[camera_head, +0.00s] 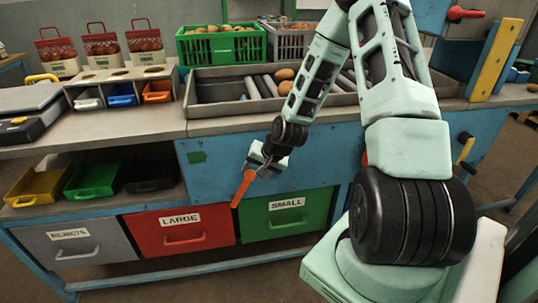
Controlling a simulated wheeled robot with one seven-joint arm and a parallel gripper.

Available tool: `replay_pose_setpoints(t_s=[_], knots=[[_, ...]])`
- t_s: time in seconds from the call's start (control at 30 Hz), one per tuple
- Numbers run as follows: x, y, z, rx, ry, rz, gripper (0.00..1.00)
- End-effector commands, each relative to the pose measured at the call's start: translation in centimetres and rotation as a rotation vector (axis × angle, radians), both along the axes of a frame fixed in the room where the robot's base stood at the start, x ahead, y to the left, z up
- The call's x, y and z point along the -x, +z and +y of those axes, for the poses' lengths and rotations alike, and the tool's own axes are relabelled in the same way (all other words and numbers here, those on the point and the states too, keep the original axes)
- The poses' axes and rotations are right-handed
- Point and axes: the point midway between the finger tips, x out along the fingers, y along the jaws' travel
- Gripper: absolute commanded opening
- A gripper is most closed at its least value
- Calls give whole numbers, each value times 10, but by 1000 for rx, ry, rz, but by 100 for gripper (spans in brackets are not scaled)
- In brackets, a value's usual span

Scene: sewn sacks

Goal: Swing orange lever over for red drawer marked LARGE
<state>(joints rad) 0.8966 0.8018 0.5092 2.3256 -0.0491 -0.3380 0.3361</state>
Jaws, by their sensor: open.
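The orange lever (243,188) is on the front of the blue bench panel, above and between two drawers. It slants, with its lower end to the left, near the top right of the red drawer. The red drawer (205,240) is marked LARGE and is shut. The green drawer (300,224) marked SMALL is shut to its right. My gripper (258,165) is open at the lever's upper end. It overlaps that end in the picture; I cannot tell whether it touches.
A grey drawer (95,257) marked REJECTS is at the left. Yellow (38,187), green (92,180) and black bins stand on the shelf above. A metal trough (215,110) with rollers and a potato (284,74) is above my gripper. My arm fills the right.

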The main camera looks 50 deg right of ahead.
Motion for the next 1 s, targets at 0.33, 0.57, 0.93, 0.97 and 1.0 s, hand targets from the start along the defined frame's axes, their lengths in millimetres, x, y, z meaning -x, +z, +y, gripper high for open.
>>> replay_pose_setpoints(t_s=[0.33, 0.57, 0.93, 0.97, 1.0], knots=[[41, 67, -8, 3, -4, 1, 53], [52, 83, -9, -1, -2, 2, 53], [53, 85, -9, -1, -1, 1, 53], [53, 85, -9, -1, -1, 1, 53], [53, 85, -9, -1, -1, 1, 53]])
